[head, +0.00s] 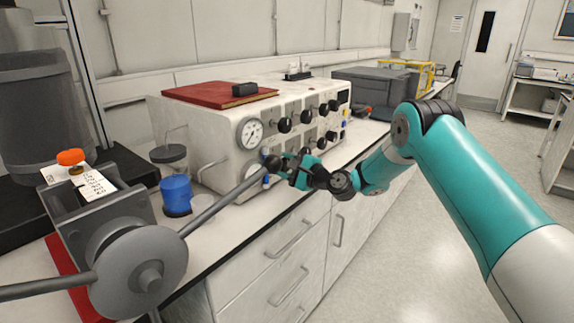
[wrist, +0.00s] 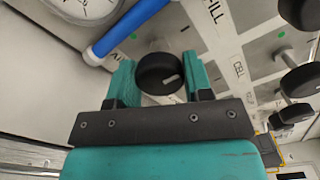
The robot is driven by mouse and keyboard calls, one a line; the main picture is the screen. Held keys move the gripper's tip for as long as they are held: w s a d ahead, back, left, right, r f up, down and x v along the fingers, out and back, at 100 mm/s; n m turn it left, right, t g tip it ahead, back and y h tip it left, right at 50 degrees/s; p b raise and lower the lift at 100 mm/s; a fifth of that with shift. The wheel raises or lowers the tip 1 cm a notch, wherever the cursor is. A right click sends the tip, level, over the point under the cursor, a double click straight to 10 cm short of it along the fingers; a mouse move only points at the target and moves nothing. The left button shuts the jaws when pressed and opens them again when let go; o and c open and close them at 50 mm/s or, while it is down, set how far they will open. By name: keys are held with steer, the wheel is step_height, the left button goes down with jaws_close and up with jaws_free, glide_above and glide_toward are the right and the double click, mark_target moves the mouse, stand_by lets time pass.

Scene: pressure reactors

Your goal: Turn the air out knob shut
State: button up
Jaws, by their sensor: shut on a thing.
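A round black knob (wrist: 158,72) with a pale mark on its face sits between the two teal fingers of my gripper (wrist: 161,82) in the wrist view. The fingers close on it from both sides. A label starting with "AI" shows beside the left finger, its rest hidden, so I cannot read the full name. In the head view my gripper (head: 283,165) is at the lower front of the white control box (head: 210,135), below the round gauge (head: 250,133). The gripped knob is mostly hidden there.
Several other black knobs (head: 306,117) line the panel close to my gripper. A blue tube (wrist: 128,30) runs near the left finger. A grey rod (head: 222,203) from a wheel-like part (head: 138,270) reaches towards the gripper. Open floor (head: 420,250) lies at the right.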

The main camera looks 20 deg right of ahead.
steer(key=shift+d+r, duration=0.1)
stand_by(0.3)
steer(key=o, duration=0.9)
steer(key=b+v, duration=0.7)
steer(key=v, duration=1)
steer(key=shift+s, duration=0.1)
